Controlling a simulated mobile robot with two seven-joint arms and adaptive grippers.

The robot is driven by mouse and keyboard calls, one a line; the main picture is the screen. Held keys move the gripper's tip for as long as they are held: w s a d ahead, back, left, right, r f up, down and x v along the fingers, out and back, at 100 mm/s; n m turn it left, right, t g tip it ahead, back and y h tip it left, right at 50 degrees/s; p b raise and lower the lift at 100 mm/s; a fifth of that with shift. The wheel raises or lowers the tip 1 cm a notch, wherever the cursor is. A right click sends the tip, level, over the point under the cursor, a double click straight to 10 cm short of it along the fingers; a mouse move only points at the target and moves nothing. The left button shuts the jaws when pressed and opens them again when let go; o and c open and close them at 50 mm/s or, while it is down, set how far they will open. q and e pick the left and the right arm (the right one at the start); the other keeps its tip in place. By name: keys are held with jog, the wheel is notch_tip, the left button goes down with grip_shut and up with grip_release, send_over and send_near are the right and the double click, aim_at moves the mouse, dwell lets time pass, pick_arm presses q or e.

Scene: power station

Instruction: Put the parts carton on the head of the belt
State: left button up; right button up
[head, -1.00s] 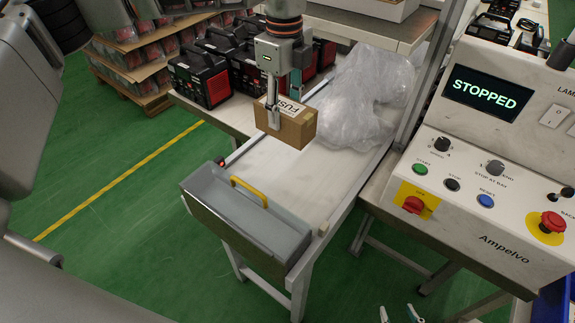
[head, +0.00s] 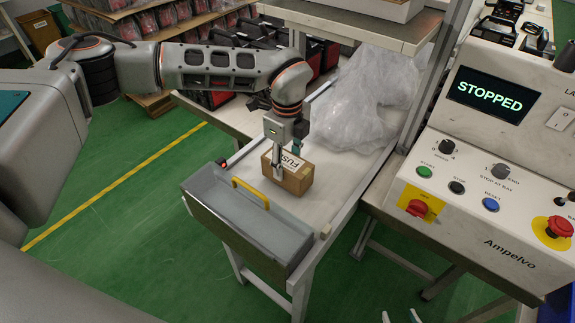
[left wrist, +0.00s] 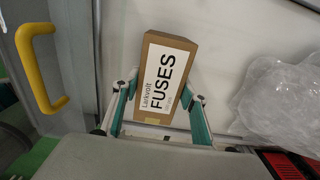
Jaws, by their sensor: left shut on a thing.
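The parts carton (head: 297,179) is a small brown box with a white "FUSES" label. It is over the near end of the pale belt (head: 318,189), just behind the grey bin; I cannot tell whether its underside touches the belt. My left gripper (head: 279,171) comes down from above and is shut on the carton. In the left wrist view the carton (left wrist: 167,78) sits between the two teal-padded fingers (left wrist: 161,92). Only the fingertips of my right gripper (head: 400,317) show at the bottom edge, apart, with nothing visible between them.
A grey bin (head: 245,229) with a yellow handle (head: 250,192) closes the belt's near end. Crumpled clear plastic (head: 362,98) lies farther back. A control panel (head: 480,185) reading "STOPPED" stands right. Black-and-red units (head: 322,58) stand behind my left arm.

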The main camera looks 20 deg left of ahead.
aim_at(287, 161)
pick_arm(q)
jog(key=shift+f, duration=0.55)
jog(key=o, duration=1.4)
jog(key=shift+f, duration=0.15)
notch_tip(287, 161, up, 12)
jog(key=shift+r+p, duration=0.2)
jog(key=shift+p, duration=0.1)
jog(key=shift+r, duration=0.1)
